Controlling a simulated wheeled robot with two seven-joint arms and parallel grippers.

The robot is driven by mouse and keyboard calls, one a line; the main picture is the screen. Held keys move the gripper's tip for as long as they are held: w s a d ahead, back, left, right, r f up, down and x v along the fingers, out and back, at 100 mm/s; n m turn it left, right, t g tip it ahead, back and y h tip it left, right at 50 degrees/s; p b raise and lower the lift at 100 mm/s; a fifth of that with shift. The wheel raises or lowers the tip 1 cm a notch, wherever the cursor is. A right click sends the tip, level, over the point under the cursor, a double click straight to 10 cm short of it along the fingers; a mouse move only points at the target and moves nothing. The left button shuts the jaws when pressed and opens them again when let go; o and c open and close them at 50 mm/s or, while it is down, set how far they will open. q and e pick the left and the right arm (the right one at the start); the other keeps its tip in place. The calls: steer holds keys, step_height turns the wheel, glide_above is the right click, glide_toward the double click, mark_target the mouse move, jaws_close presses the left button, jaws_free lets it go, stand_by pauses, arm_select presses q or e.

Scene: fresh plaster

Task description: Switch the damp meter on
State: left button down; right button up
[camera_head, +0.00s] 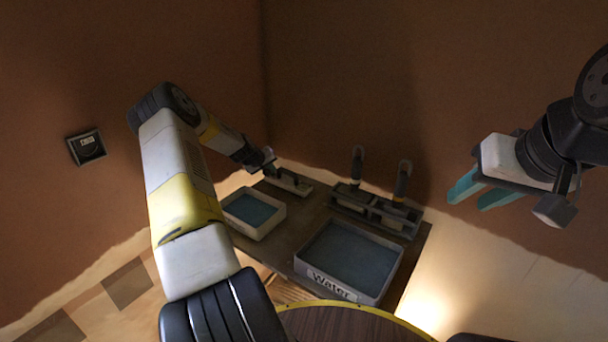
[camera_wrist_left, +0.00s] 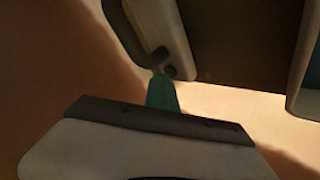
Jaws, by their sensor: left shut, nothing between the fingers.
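A small pale device, which looks like the damp meter (camera_head: 293,184), lies at the back of the table by the wall corner. In the left wrist view the pale device (camera_wrist_left: 172,28) has a dark curved part and a small round dark spot near its lower end. My left gripper (camera_head: 268,166) is shut and empty just above the device. Its teal fingertips (camera_wrist_left: 161,76) are right beside the round spot; I cannot tell if they touch. The device's display is not visible. My right gripper (camera_head: 467,202) is open and empty at the right, away from the table.
A large tray labelled Water (camera_head: 325,284) and a smaller tray (camera_head: 233,229) stand on the dark table (camera_head: 272,252). A rack with two upright dark handles (camera_head: 383,222) stands behind the large tray. A small framed box (camera_head: 87,147) is on the left wall.

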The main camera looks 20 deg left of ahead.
mark_target(272, 175)
arm_select(q)
steer(key=shift+r, duration=0.1)
stand_by(0.5)
steer(key=shift+r, duration=0.35)
step_height(272, 175, up, 6)
stand_by(0.7)
